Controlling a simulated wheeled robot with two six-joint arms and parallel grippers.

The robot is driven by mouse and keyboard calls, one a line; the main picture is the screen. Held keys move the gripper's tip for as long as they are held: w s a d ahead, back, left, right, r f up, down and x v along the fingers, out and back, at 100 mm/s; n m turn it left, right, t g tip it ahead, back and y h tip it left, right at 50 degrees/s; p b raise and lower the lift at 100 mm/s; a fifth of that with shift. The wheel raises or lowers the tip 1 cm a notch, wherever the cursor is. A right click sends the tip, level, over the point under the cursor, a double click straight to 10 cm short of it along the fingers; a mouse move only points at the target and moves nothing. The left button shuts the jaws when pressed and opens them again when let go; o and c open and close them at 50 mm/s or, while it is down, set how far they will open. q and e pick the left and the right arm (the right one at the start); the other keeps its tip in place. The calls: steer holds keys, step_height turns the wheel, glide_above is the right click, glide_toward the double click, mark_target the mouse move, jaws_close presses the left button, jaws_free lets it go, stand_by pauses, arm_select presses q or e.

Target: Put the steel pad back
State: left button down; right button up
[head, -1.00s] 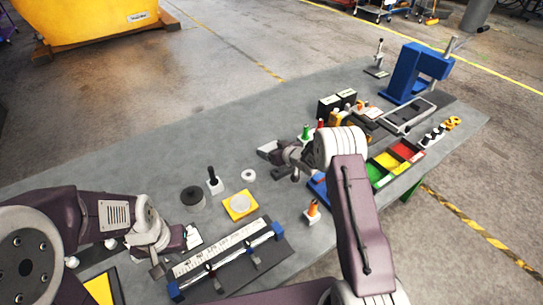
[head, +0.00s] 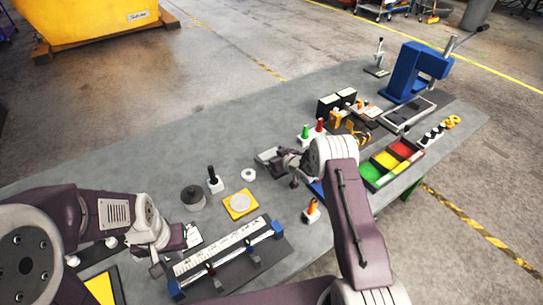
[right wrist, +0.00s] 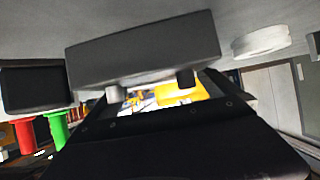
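I cannot tell for certain which thing is the steel pad. A pale round disc (head: 240,203) lies on a yellow square plate (head: 232,213) at the middle left of the table. A dark grey round disc (head: 193,197) lies to its left. My right gripper (head: 281,168) is above the table, beyond the plate and to its right. Its jaws look apart, with nothing clear between them. In the right wrist view a large grey block (right wrist: 145,48), seemingly a jaw, hides much. My left gripper (head: 172,254) looks open and empty beside the long fixture, at lower left.
A white ring (head: 248,174) and a black-handled tool (head: 214,182) stand near the plate. A long ruled fixture (head: 225,255) lies in front. Red and green handled pieces (head: 312,130), colored trays (head: 390,160) and a blue press (head: 412,72) are to the right. The back left is clear.

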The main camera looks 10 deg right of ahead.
steer(key=shift+r, duration=0.1)
steer(key=shift+r, duration=0.15)
steer(key=v, duration=0.7)
steer(key=shift+s+d+b, duration=0.1)
steer(key=shift+s+b, duration=0.15)
steer(key=shift+b, duration=0.05)
